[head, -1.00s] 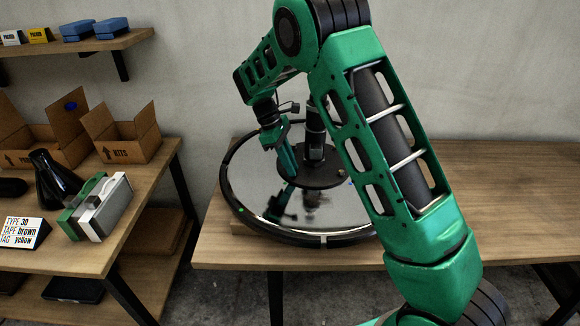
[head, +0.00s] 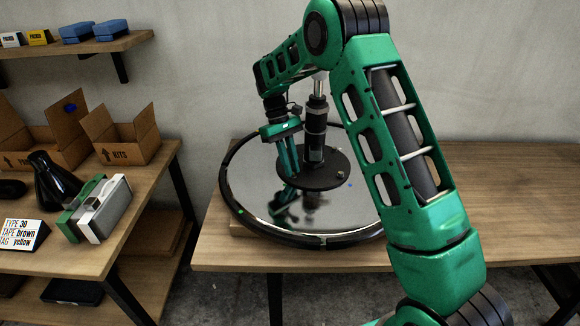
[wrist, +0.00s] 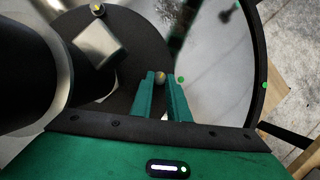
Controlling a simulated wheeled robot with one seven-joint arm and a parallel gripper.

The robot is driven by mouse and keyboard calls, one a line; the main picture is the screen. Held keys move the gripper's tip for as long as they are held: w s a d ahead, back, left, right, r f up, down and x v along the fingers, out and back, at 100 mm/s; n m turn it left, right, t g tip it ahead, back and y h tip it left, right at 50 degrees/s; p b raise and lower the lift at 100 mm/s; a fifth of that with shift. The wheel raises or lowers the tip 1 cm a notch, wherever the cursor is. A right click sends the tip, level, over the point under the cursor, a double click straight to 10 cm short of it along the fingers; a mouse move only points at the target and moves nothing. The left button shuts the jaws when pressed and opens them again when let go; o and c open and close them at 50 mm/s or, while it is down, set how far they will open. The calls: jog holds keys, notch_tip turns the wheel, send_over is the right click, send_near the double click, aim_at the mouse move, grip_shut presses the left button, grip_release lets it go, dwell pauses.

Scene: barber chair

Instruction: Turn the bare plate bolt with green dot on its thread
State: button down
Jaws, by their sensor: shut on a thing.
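The round black plate (head: 322,180) lies at the middle of the mirror-like chair base (head: 245,196), around the upright dark column (head: 315,135). My gripper (head: 290,172) points down at the plate's left edge. In the wrist view its fingertips (wrist: 162,80) are shut on a small brassy bolt head (wrist: 160,77) near the plate's rim. A green dot (wrist: 181,79) shows just right of the fingers, on the plate's edge or the base. The bolt's thread is hidden. Another bolt (wrist: 97,10) with a yellowish mark sits at the top left of the wrist view.
The column (wrist: 25,65) stands close left of my gripper. The base's raised dark rim (head: 300,239) rings it on the wooden table (head: 500,210), which is bare at right. A side bench (head: 75,250) holds boxes, a black flask (head: 55,180) and a sign (head: 22,233).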

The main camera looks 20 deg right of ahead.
jog(key=shift+w, duration=0.15)
jog(key=c, duration=1.7)
grip_release()
jog(key=v, duration=1)
jog(key=shift+w+r, duration=0.1)
jog(key=shift+r, duration=0.25)
